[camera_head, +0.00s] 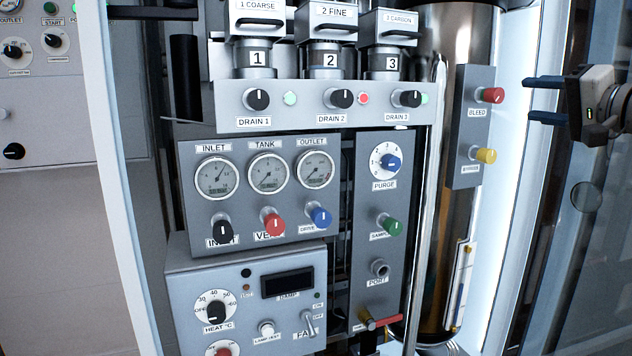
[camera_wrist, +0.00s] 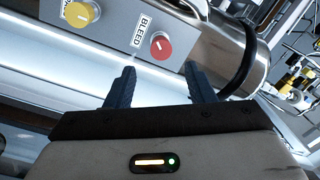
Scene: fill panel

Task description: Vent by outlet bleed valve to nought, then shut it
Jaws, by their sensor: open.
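The red BLEED knob (camera_head: 493,95) sits at the top of a narrow grey panel (camera_head: 468,140) on the right. It also shows in the wrist view (camera_wrist: 161,46), beside its BLEED label, ahead of my fingers. My gripper (camera_head: 541,101) is open and empty, to the right of the knob and apart from it. In the wrist view its two fingers (camera_wrist: 162,84) point toward the knob with a gap between them. The OUTLET gauge (camera_head: 315,169) is the right one of three dials; its needle is too small to read surely.
A yellow knob (camera_head: 486,156) sits below the red one on the same panel. A shiny metal cylinder (camera_head: 435,210) stands behind it. A blue OUTLET-side knob (camera_head: 321,218), a red VENT knob (camera_head: 274,224) and a black INLET knob (camera_head: 222,231) sit under the gauges. Glass stands at the right.

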